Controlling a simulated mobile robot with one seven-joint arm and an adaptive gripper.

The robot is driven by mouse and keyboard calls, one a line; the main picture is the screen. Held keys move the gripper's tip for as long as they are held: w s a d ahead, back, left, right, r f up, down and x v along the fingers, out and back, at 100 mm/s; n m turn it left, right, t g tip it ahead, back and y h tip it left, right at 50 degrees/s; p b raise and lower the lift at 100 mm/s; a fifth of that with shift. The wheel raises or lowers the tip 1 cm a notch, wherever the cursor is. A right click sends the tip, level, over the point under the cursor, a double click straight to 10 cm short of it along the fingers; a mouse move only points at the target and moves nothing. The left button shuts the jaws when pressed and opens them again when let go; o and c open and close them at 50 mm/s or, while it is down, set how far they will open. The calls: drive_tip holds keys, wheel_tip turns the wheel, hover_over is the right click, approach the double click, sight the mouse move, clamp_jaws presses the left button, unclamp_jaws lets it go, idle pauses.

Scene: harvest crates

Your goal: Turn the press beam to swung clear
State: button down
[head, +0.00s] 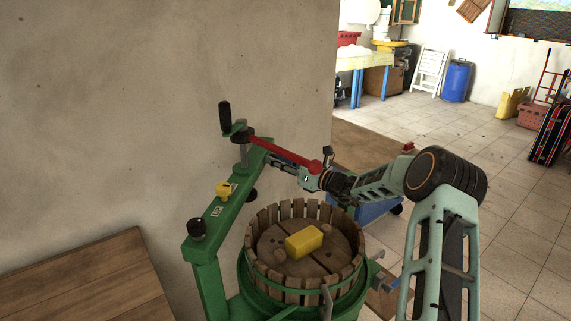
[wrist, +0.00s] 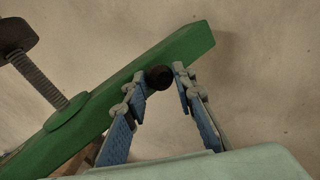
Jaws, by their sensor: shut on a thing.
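The green press beam (head: 228,196) runs from a pivot with a black knob (head: 197,228) on its green post to its far end by the wall. In the head view it lies along the left of the slatted basket (head: 256,262), not across its middle. My gripper (head: 275,160) is at the beam's far end. In the wrist view, my gripper (wrist: 160,82) has its blue-grey fingers on either side of a round black knob (wrist: 158,77) at the end of the beam (wrist: 140,88), shut on it. In the head view this knob is hidden.
A press screw with a red bar (head: 285,152) and black handle (head: 225,116) stands on the beam, close to my wrist. A yellow block (head: 304,242) lies on the basket's wooden lid. The wall (head: 150,110) is close behind the beam. A wooden table (head: 90,285) is at left.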

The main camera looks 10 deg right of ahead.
drive_tip(key=shift+w+d+r, duration=0.2)
drive_tip(key=shift+w+d, duration=0.15)
drive_tip(key=shift+d, duration=0.35)
drive_tip(key=c, duration=2)
unclamp_jaws()
drive_tip(key=o, duration=0.3)
drive_tip(key=shift+w+d+f, duration=0.1)
drive_tip(key=shift+w+f, duration=0.05)
drive_tip(key=shift+o, duration=0.2)
drive_tip(key=shift+a, duration=0.3)
drive_tip(key=v, duration=1.2)
drive_tip(key=shift+s, duration=0.25)
drive_tip(key=shift+a, duration=0.15)
